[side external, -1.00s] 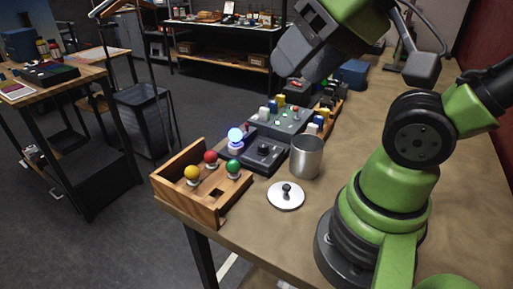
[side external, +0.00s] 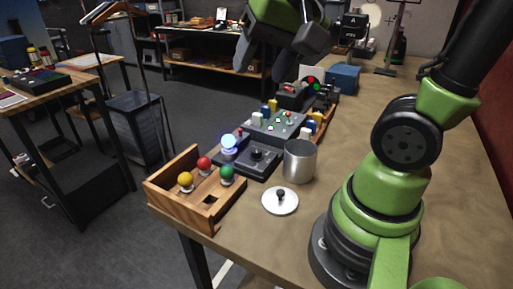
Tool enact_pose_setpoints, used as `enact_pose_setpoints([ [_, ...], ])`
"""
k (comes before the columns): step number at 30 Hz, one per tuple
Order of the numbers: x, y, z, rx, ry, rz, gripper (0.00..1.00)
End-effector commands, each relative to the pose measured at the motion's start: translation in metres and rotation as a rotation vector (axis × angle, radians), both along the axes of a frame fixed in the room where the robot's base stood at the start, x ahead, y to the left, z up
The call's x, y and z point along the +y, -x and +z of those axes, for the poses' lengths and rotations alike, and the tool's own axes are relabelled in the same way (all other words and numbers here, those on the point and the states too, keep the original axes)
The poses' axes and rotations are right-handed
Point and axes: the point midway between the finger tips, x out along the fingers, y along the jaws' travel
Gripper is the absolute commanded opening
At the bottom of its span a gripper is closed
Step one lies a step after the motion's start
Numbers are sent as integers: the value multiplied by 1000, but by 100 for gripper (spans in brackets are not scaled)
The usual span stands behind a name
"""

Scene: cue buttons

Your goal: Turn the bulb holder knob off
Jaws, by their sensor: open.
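The bulb holder (side external: 252,164) is a dark box near the table's left edge, behind the wooden box. Its bulb (side external: 228,142) glows blue-white on its left side. A dark round knob (side external: 258,155) sits on its top. My gripper (side external: 262,72) is open and empty in the upper middle, raised above the far part of the table. It is well apart from the knob, and its fingers are partly hidden by the gripper body.
A wooden box (side external: 207,218) with yellow, red and green balls stands in front. A grey button panel (side external: 275,126) and a blue box (side external: 343,78) lie behind.

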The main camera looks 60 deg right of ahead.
Motion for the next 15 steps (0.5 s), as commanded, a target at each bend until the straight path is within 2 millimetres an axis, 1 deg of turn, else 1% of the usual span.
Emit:
enact_pose_setpoints([
  [1,-11,-14,-8,53,-18,-80,57],
  [5,-40,-45,-34,164,-65,-297,57],
  [6,-50,-53,-44,197,-76,-364,57],
  [8,-65,-63,-60,245,-95,-463,57],
  [10,-82,-73,-82,299,-113,-576,57],
  [12,-97,-80,-103,344,-129,-679,57],
  [15,-115,-84,-129,398,-144,-796,57],
])
